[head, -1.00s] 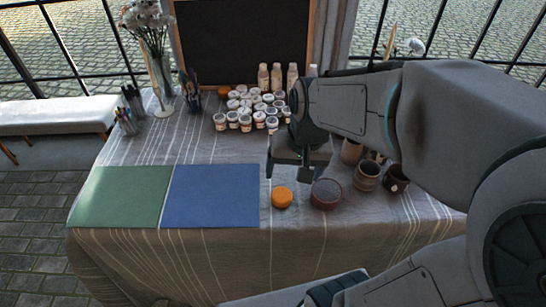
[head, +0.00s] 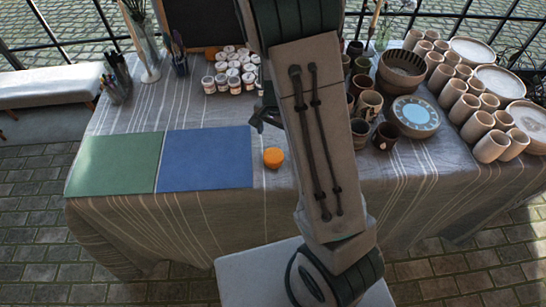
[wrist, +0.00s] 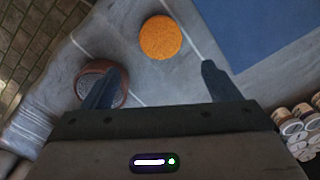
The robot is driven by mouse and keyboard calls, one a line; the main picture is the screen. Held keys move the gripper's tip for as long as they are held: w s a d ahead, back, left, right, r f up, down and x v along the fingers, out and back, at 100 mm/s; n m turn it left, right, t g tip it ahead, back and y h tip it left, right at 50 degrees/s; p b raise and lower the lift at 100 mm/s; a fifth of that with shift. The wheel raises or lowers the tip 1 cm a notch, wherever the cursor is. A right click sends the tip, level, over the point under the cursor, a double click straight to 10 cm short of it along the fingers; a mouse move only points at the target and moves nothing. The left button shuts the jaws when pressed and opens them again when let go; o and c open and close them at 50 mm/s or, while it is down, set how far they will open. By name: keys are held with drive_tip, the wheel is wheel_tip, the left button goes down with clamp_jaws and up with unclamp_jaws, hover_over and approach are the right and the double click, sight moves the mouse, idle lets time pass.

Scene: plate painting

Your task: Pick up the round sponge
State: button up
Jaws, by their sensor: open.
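The round orange sponge (head: 273,157) lies on the striped cloth of the table, just right of the blue mat in the head view. In the wrist view the sponge (wrist: 160,37) shows beyond my fingertips, toward the top and between the lines of the two fingers. My gripper (wrist: 160,85) is open and empty, held above the table and apart from the sponge. In the head view my arm hides most of the gripper; only a dark part (head: 265,118) of it shows left of the arm.
The blue mat (head: 206,158) and green mat (head: 115,164) lie left of the sponge. Paint jars (head: 232,68) stand behind. Cups, a patterned plate (head: 414,116) and more pottery fill the right.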

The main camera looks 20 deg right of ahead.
hover_over(274, 154)
drive_tip(key=f, duration=0.4)
drive_tip(key=shift+w+d+f, duration=0.1)
drive_tip(key=shift+w+d, duration=0.05)
drive_tip(key=shift+d, duration=0.1)
drive_tip(key=shift+s+a+f, duration=0.1)
drive_tip(key=shift+a+f, duration=0.05)
drive_tip(key=shift+f, duration=1.15)
drive_tip(key=shift+s+a+f, duration=0.1)
drive_tip(key=shift+a+f, duration=0.05)
drive_tip(key=shift+f, duration=1.15)
drive_tip(key=c, duration=1.1)
